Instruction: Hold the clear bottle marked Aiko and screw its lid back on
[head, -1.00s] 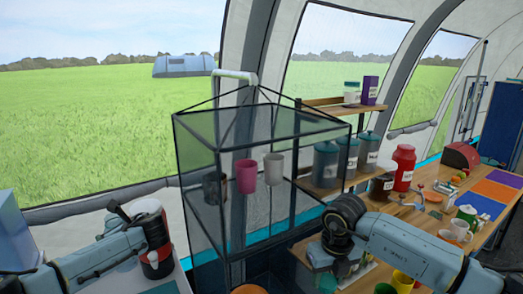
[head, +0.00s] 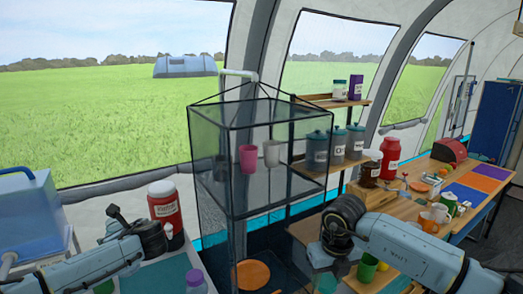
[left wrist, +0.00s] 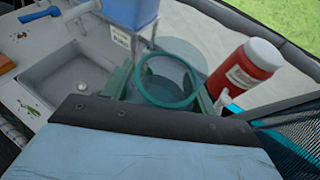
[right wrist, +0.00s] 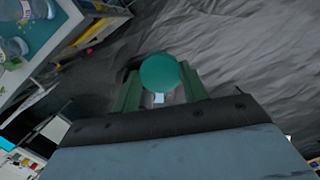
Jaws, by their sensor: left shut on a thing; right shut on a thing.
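My left gripper (left wrist: 163,88) is shut on a clear round bottle (left wrist: 167,94) in the left wrist view. The bottle has a teal rim, and I see into its open top; no name shows on it. In the head view my left forearm comes in from the left, but the bottle cannot be made out. My right gripper (right wrist: 159,88) is shut on a round teal lid (right wrist: 158,72), seen flat-on in the right wrist view. In the head view the right gripper (head: 328,268) hangs below its wrist at lower centre. Lid and bottle are apart.
A red flask (head: 164,209) with a white top and a purple-capped clear bottle (head: 196,281) stand on the left counter. A dark mesh hanging shelf (head: 238,180) holds cups between my arms. The right wooden counter (head: 408,205) carries jars and mugs.

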